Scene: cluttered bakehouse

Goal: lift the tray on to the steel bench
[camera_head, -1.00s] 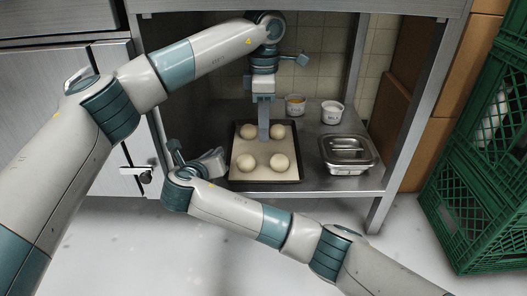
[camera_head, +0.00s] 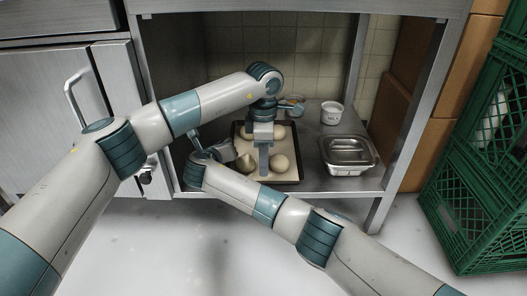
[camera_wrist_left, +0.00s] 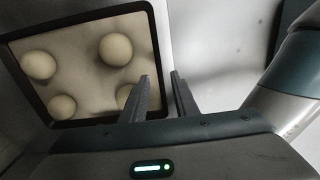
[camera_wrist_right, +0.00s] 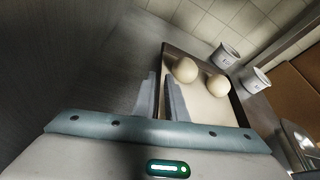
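The tray (camera_head: 288,178) is dark-rimmed with a pale liner and holds several round dough balls (camera_head: 278,163). It lies flat on the low steel shelf under the steel bench (camera_head: 300,7). My left gripper (camera_head: 264,173) points down over the tray's front part. In the left wrist view its open fingers (camera_wrist_left: 160,92) appear on either side of the front rim. My right gripper (camera_head: 232,152) is at the tray's left edge, partly hidden by its own wrist. In the right wrist view its fingers (camera_wrist_right: 162,88) are slightly apart, near the tray's side rim. Contact cannot be told.
A lidded steel pan (camera_head: 347,155) stands right of the tray on the shelf. A white tub (camera_head: 331,112) and another small tub (camera_head: 295,101) stand behind. Bench legs (camera_head: 376,212) bound the opening. Green crates (camera_head: 470,200) stand at the right; the floor in front is clear.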

